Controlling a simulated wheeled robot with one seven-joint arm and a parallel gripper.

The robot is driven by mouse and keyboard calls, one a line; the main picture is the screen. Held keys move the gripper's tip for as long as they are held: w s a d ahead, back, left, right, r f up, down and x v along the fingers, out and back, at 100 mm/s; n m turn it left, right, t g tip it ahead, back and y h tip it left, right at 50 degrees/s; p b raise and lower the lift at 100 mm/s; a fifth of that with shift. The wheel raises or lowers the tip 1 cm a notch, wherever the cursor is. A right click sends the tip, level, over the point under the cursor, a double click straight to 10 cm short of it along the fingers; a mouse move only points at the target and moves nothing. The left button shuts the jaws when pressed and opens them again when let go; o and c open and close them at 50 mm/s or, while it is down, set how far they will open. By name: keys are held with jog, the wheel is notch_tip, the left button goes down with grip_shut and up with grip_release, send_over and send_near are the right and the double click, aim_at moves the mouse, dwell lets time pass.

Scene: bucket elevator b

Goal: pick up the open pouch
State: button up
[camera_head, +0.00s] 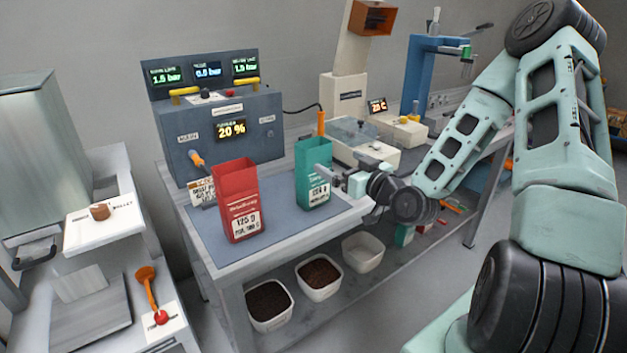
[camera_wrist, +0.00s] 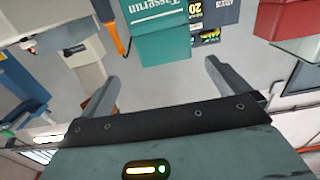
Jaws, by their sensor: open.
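A red pouch (camera_head: 238,190) with a white label stands upright on the workbench, its top looking open. A teal pouch (camera_head: 313,160) with a label stands to its right, its top also looking open. My gripper (camera_head: 328,178) is open at the right side of the teal pouch, with its fingers pointing towards it. In the wrist view the picture is turned over; the teal pouch (camera_wrist: 158,35) is ahead of my open gripper (camera_wrist: 163,78), and part of the red pouch (camera_wrist: 285,22) shows at the upper right. Nothing is between the fingers. I cannot tell whether a fingertip touches the teal pouch.
A grey control box (camera_head: 222,135) with displays stands behind the pouches. A white device (camera_head: 365,140) is behind my gripper. Bins (camera_head: 268,303) with dark grains and an empty bin (camera_head: 363,252) sit on the lower shelf. The blue mat (camera_head: 278,215) is clear between and before the pouches.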

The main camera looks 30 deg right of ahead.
jog(key=shift+w+a+f+b, duration=0.15)
jog(key=shift+f+b, duration=0.2)
jog(key=shift+b, duration=0.7)
jog(key=p, duration=0.2)
send_near(308, 147)
jog(key=w, duration=0.3)
jog(key=shift+w+r, duration=0.15)
jog(key=shift+w, duration=0.1)
jog(key=shift+w+a+p, duration=0.15)
jog(key=shift+w+p, duration=0.25)
jog(key=shift+w, duration=2.5)
jog(key=c, duration=0.7)
